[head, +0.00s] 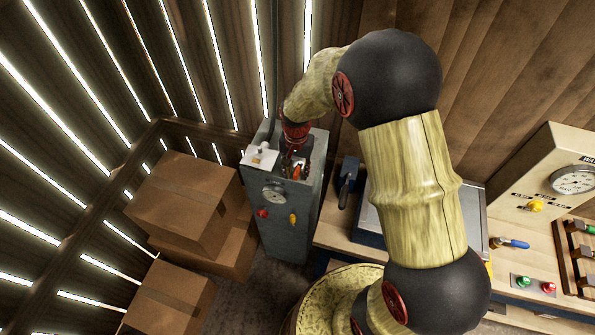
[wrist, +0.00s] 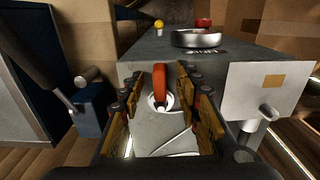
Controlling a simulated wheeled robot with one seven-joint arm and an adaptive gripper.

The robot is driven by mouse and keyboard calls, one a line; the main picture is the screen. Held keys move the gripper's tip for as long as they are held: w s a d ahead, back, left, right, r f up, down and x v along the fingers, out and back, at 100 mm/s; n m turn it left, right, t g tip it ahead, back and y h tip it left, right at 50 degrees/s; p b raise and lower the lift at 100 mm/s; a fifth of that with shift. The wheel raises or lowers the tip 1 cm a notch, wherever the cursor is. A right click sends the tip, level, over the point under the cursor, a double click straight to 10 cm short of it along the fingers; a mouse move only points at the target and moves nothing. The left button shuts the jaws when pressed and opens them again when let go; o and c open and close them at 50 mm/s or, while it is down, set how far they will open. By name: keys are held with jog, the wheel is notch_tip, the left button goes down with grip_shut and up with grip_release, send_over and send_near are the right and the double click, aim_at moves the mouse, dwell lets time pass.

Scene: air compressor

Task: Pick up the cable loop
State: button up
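A gap shows on the right.
The grey cabinet (head: 285,227) carries a gauge (head: 274,194), a red knob and a yellow knob. A white box (head: 261,157) sits at its top left edge. Cardboard boxes (head: 183,197) stand left. A dark blue part with a lever (head: 347,182) is close on the right.

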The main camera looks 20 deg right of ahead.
jog(key=shift+c, duration=0.6)
jog(key=c, duration=0.7)
grip_shut()
